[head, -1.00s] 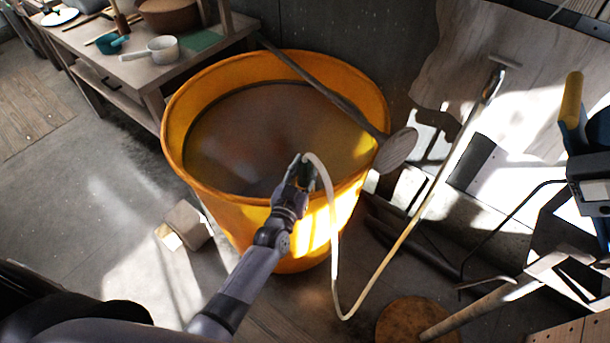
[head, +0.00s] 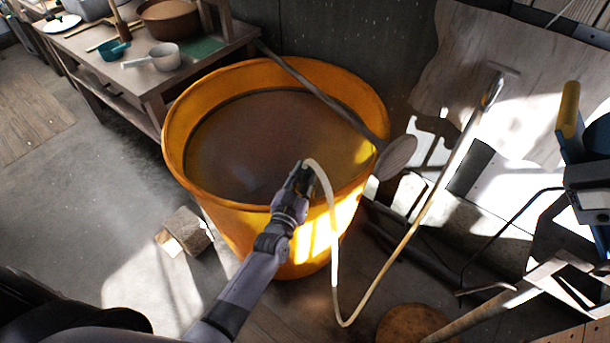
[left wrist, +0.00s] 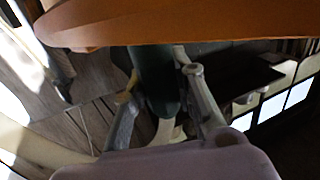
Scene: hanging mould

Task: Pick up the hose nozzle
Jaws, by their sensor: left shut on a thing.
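The hose nozzle shows in the left wrist view as a dark green body (left wrist: 152,80) between the fingers. My left gripper (head: 301,177) is shut on it, at the near rim of the yellow tub. In the head view the gripper largely hides the nozzle. A pale hose (head: 330,205) arches up from the nozzle, drops in a loop outside the tub and runs up to a pipe at the right. The left wrist view shows a finger on either side of the nozzle (left wrist: 163,78). My right gripper is not in view.
The yellow tub (head: 240,222) holds murky liquid, and a long-handled paddle (head: 330,98) leans across its rim. A bench (head: 72,48) with pots stands at the upper left. A small block (head: 187,230) lies on the floor.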

